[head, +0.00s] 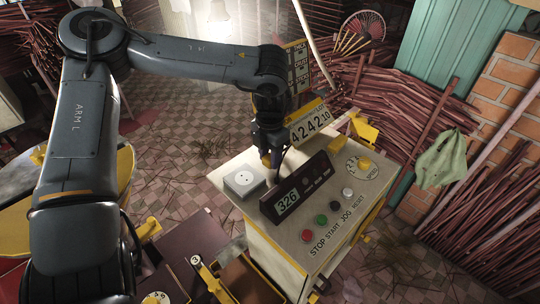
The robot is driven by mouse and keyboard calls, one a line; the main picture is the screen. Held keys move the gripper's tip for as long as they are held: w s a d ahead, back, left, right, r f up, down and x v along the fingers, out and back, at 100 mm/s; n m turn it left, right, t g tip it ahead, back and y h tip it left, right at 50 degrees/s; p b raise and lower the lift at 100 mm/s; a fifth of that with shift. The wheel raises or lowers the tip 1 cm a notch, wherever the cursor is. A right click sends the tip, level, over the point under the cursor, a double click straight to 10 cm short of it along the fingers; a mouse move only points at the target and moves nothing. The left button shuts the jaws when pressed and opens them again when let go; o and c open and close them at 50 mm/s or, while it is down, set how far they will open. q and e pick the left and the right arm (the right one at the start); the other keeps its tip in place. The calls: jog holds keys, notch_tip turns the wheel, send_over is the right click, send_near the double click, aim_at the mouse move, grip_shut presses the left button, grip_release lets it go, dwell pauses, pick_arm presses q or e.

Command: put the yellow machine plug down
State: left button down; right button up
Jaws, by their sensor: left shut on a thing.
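My left gripper (271,158) comes down from above at the back edge of the control cabinet's pale top (237,205). It is shut on the yellow machine plug (265,160), of which only a small yellow part shows beside the fingers. The rest of the plug is hidden by the gripper. I cannot tell whether the plug touches the cabinet top. A white socket box (244,181) sits on the cabinet top, just left of and nearer than the plug. My right gripper is not in view.
A dark display reading 326 (290,198) stands close in front of the gripper. Red, green, black and white buttons (321,219) and a yellow speed knob (364,163) are to its right. A number board (309,121) rises behind. Bundled sticks (380,100) lie beyond.

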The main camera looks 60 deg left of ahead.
pick_arm(q)
jog(key=shift+f, duration=0.15)
jog(key=shift+f, duration=0.4)
jog(key=shift+f+b, duration=0.1)
jog(key=shift+b, duration=0.2)
jog(key=c, duration=0.7)
grip_release()
